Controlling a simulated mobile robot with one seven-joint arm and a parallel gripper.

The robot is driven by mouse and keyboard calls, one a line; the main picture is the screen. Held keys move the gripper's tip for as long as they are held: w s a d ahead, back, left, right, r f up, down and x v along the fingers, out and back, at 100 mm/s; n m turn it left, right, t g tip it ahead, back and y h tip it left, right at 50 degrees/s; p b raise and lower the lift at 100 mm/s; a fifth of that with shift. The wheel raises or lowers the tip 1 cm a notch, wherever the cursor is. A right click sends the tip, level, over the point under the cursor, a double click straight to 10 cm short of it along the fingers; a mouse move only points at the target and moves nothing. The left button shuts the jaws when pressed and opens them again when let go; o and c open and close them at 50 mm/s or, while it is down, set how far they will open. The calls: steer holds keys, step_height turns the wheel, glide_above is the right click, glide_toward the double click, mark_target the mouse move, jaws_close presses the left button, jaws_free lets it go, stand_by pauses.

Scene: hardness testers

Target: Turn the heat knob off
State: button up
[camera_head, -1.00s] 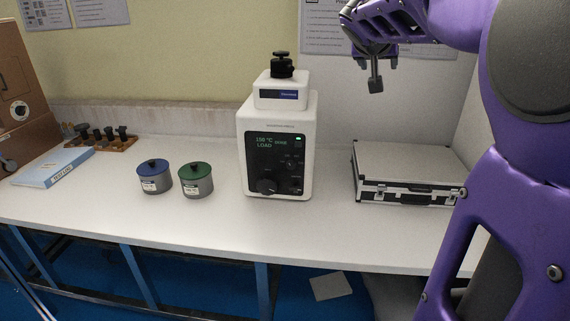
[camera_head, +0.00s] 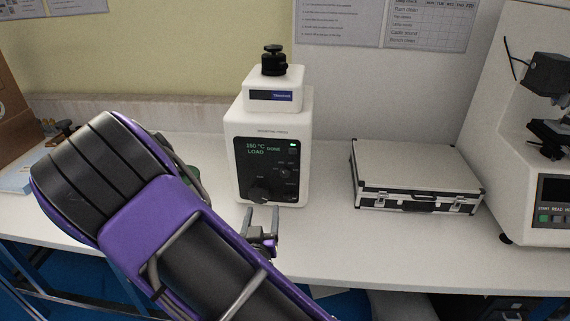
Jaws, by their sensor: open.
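The white mounting press (camera_head: 272,160) stands on the bench in the middle of the head view, with a black handle on top. Its dark front panel (camera_head: 285,165) shows "150 °C", "LOAD" and "DONE" in green. A large round black knob (camera_head: 259,191) sits at the panel's lower left, and smaller controls are to its right. Which one is the heat knob I cannot read. My gripper (camera_head: 261,212) is open and empty, its fingers pointing up in the picture at the press's lower front, close below the large knob. Whether it touches the press I cannot tell.
A silver case with black edges (camera_head: 414,176) lies right of the press. A white tester (camera_head: 540,130) stands at the far right. Bare bench (camera_head: 335,235) shows right of my gripper.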

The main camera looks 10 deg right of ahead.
steer(key=s+d+h, duration=0.1)
steer(key=s+d, duration=0.2)
steer(key=b, duration=1)
glide_toward(285, 174)
steer(key=shift+n+t, duration=0.3)
steer(key=shift+t, duration=0.1)
steer(key=x, duration=0.9)
steer(key=shift+f, duration=0.35)
steer(key=shift+s, duration=0.1)
jaws_close()
